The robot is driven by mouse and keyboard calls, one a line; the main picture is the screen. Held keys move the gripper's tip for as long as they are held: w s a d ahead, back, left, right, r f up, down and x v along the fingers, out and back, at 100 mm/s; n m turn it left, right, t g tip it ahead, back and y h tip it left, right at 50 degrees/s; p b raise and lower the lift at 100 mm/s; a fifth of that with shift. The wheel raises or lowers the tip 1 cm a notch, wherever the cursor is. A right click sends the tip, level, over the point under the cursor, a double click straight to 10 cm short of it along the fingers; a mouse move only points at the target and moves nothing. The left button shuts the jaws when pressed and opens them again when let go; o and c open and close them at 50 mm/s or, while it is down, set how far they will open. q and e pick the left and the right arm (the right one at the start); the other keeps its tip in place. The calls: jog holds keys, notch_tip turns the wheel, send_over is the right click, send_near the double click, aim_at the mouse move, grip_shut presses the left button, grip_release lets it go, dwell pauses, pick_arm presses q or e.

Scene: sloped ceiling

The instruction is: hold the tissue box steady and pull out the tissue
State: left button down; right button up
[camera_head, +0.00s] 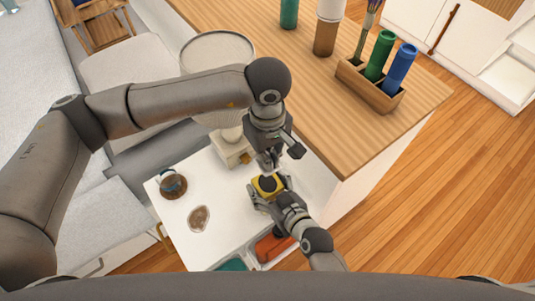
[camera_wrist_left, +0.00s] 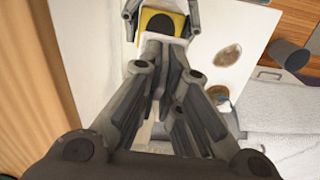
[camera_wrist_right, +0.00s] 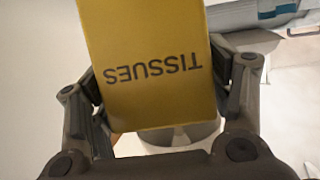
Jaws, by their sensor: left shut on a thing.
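The yellow tissue box (camera_head: 268,186) stands on the white tabletop, with a dark oval opening on top. In the right wrist view its side (camera_wrist_right: 150,65) reads "TISSUES". My right gripper (camera_head: 267,192) has a finger against each side of the box. My left gripper (camera_head: 269,162) is just above the box, its fingers together. In the left wrist view its fingertips (camera_wrist_left: 166,48) are at a white patch beside the box that looks like the tissue (camera_wrist_left: 179,42). The fingers hide most of it, and I cannot tell how far it is out.
A dark round cup (camera_head: 173,184) and a brown-and-white oval item (camera_head: 199,218) lie left on the white table (camera_head: 222,195). A wooden counter (camera_head: 330,125) with a bottle holder (camera_head: 370,88) is close on the right.

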jog(key=shift+o, duration=0.7)
jog(key=v, duration=1.2)
